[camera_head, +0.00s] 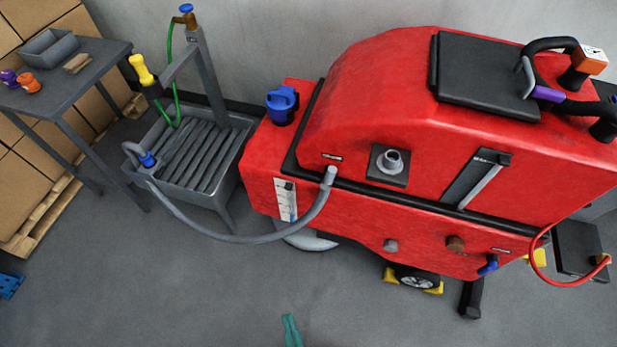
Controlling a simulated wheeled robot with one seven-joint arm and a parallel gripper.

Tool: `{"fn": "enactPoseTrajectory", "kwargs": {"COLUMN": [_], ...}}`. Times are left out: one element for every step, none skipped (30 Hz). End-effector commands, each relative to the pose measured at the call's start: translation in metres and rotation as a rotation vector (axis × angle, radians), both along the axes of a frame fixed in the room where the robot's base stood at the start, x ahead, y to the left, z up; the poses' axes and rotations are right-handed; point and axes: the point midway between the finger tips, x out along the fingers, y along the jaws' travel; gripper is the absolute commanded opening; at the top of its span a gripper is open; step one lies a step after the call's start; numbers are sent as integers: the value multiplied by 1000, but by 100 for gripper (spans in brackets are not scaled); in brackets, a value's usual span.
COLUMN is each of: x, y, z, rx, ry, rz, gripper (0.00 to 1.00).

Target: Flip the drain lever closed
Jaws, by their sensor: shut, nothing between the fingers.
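The red scrubber machine (400,110) fills the right of the view. A small blue lever (488,265) sits low on its right front side, below a small label, and looks tilted; I take it as the drain lever, but whether it is open or closed is too small to tell. A long grey bar (482,186) lies slantwise on a dark panel higher up, with a small label at its top. My gripper (291,320) shows only as a teal tip at the bottom edge, shut and empty, over the floor and well apart from the machine. The rest of it is out of view.
A grey hose (250,238) loops from the machine to the slatted sink (195,150). A red cable (540,270) hangs at right. A yellow-footed wheel (415,279) and black post (470,298) stand below. The table (95,75) is at left.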

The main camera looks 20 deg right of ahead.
Motion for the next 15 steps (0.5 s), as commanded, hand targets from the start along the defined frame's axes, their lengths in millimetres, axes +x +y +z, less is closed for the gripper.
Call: {"fn": "enactPoseTrajectory", "kwargs": {"x": [0, 1, 2, 4, 6, 10, 14, 18, 26, 32, 38, 48, 56, 64, 74], "y": [0, 0, 1, 2, 3, 4, 4, 5, 7, 8, 9, 9, 9, 8, 7], "z": [0, -1, -3, -6, -9, -16, -23, -30, -41, -51, -61, -74, -84, -92, -104], "rx": [-1, -3, -9, -17, -29, -50, -71, -95, -132, -165, -202, -253, -294, -334, -389], "ry": [0, 1, 4, 8, 15, 25, 37, 50, 70, 87, 104, 129, 148, 165, 190], "rz": [0, 2, 6, 12, 19, 32, 43, 55, 74, 90, 104, 122, 133, 143, 153], "gripper": [0, 0, 0, 0, 0, 0, 0, 0, 0, 0, 0, 0, 0, 0, 0]}}
